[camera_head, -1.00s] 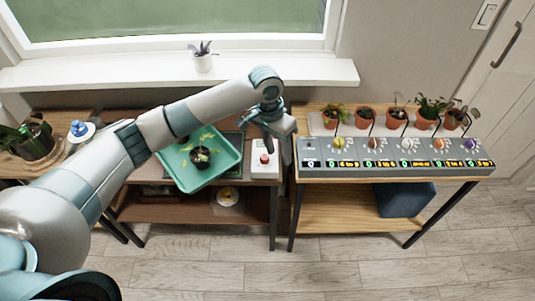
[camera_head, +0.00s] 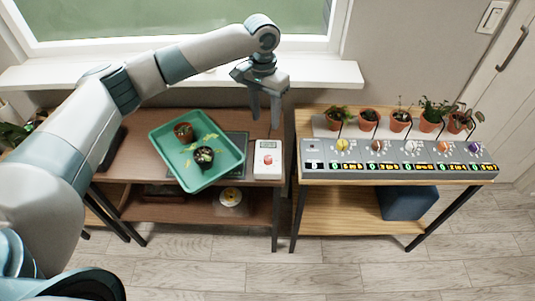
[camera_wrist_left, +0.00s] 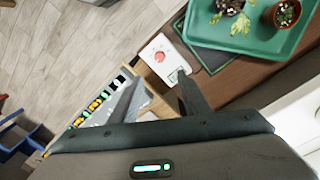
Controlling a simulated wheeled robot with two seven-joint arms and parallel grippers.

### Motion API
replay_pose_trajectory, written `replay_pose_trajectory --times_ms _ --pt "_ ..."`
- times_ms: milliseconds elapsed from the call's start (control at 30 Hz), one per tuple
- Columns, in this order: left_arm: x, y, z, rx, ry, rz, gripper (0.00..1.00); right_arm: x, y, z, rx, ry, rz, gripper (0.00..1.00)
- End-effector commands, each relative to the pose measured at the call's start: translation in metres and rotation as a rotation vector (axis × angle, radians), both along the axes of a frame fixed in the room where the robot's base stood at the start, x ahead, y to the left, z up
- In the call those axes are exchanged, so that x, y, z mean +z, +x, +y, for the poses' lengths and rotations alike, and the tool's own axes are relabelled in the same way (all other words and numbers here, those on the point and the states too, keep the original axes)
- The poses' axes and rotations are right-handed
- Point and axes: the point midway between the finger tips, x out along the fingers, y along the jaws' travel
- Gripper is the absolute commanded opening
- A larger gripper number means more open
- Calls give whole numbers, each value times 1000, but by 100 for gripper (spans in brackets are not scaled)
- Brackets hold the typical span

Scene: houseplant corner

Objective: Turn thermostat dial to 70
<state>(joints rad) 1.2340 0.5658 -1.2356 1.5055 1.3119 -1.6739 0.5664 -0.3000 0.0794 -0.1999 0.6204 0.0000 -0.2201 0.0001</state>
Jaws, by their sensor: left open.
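A white box with a round red knob (camera_head: 268,159), which looks like the thermostat and its dial, sits at the right end of the brown table. It also shows in the left wrist view (camera_wrist_left: 160,57), with a small display below the knob too small to read. My left gripper (camera_head: 265,118) is open and empty, pointing down above and behind the white box, apart from it. In the left wrist view my left gripper (camera_wrist_left: 156,84) has its two fingers spread, with the box beyond them. My right gripper is not in view.
A green tray (camera_head: 159,133) with pots and loose leaves lies left of the box, on a dark mat (camera_head: 236,141). Right of it, a grey panel (camera_head: 322,164) with several coloured knobs and lit displays stands before several potted plants. The windowsill (camera_head: 325,73) is behind.

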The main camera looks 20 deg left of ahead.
Motion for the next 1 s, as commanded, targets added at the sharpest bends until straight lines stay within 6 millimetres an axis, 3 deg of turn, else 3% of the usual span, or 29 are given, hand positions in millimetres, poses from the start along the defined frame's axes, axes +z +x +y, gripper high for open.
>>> replay_pose_trajectory --times_ms 267,1000 --pt "-25 -1 -1 0 2 2 43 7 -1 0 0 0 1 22" --pt "-151 -2 -6 1 1 2 43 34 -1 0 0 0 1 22"
